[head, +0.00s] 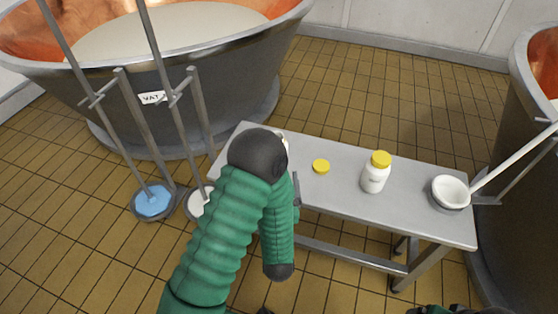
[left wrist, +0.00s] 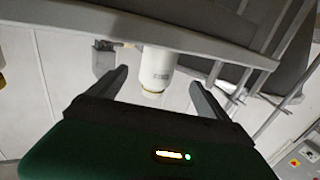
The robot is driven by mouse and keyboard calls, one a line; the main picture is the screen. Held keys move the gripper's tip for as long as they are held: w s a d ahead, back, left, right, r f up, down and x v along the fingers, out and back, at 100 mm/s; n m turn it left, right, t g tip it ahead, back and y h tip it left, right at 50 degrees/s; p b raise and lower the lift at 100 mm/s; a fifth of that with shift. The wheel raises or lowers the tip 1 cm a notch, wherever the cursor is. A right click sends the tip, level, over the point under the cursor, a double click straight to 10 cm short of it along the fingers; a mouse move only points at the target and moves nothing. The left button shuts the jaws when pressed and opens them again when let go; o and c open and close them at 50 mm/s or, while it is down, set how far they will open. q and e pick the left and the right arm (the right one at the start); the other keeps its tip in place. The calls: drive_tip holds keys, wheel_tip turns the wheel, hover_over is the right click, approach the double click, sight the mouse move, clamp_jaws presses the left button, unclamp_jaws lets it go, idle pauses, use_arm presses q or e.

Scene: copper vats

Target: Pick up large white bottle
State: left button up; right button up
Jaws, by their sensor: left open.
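In the left wrist view a white bottle (left wrist: 158,66) with a small printed label shows between the two fingers of my left gripper (left wrist: 160,79). The fingers are open and apart on either side of it in the picture; I see no contact. The view is tipped, so the bottle points downward in it. In the head view my dark wrist and green arm cover the left part of the bench, and only a pale sliver shows beside the wrist. Another white bottle (head: 374,178) with a yellow cap stands upright on the bench, right of my arm.
A copper vat (head: 165,75) stands behind at left, another (head: 540,80) at right. Long-handled tools, one with a blue head (head: 153,201), stand left of the bench.

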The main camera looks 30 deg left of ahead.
use_arm(q)
drive_tip(key=x, duration=0.4)
drive_tip(key=shift+w+d+r+b, duration=0.15)
drive_tip(key=shift+w+b, duration=0.25)
drive_tip(key=shift+w, duration=0.1)
drive_tip(key=b+x, duration=0.1)
drive_tip(key=x, duration=0.2)
drive_tip(key=f+b+x, duration=0.1)
drive_tip(key=x, duration=0.1)
drive_tip(key=shift+a+b, duration=0.3)
drive_tip(key=shift+a, duration=0.1)
drive_tip(key=shift+w+r, duration=0.1)
drive_tip(key=shift+w, duration=0.05)
drive_tip(key=shift+d+r, duration=0.1)
drive_tip(key=shift+r, duration=0.05)
use_arm(e)
drive_tip(key=f, duration=0.3)
drive_tip(key=shift+d+f, duration=0.3)
drive_tip(key=shift+f, duration=0.1)
use_arm(q)
drive_tip(key=c, duration=1.9)
